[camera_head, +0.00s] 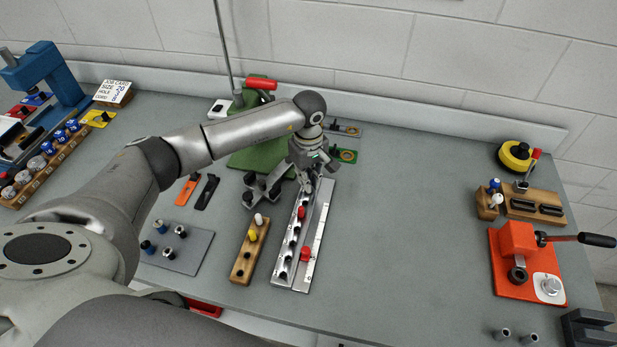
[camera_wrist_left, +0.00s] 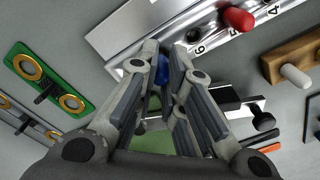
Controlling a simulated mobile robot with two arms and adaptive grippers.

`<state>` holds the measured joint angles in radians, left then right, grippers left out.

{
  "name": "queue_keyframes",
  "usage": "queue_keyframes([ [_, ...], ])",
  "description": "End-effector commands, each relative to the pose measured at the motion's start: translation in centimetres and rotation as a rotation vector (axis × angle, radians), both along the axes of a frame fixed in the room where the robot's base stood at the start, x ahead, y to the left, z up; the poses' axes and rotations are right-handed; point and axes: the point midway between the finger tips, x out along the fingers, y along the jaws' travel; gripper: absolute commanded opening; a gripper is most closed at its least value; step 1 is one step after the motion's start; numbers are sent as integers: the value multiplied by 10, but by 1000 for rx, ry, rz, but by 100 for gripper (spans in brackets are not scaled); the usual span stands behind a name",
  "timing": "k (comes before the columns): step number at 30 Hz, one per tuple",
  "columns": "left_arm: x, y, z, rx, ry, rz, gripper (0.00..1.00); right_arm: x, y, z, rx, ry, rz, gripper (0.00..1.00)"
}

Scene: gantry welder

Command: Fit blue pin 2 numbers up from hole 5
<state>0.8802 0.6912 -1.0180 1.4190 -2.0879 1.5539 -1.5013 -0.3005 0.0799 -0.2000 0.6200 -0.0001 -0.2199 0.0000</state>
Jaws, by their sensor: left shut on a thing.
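The silver numbered rail (camera_head: 284,262) lies on the bench, with a row of dark holes. A red pin (camera_head: 301,212) stands in it; in the left wrist view this red pin (camera_wrist_left: 237,19) is by the number 5. My left gripper (camera_head: 308,186) is over the rail's far end, shut on the blue pin (camera_wrist_left: 163,72). The pin shows between the fingers just past the number 6. The fingers hide its lower end, so I cannot tell whether it is in a hole.
A wooden block (camera_head: 240,271) with yellow and white pins stands left of the rail. A grey plate (camera_head: 197,245) with several posts lies further left. A green press (camera_head: 262,150) is behind my arm. The bench right of the rail is clear up to the orange lever tool (camera_head: 517,242).

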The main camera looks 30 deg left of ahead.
Motion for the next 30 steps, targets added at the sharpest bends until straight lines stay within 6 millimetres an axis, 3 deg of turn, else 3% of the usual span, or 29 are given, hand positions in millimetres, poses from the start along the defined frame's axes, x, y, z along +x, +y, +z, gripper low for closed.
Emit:
queue_keyframes([
  [18,0,0,-15,0,-1,1,0,1,0,-14,0,-1,0,35],
  [19,0,0,-13,0,-1,1,14,1,0,-13,0,-1,0,35],
  [24,0,0,-13,0,0,1,35,1,0,-12,0,-1,0,35],
  [30,0,0,-13,0,0,0,35,1,0,-12,0,-1,0,35],
])
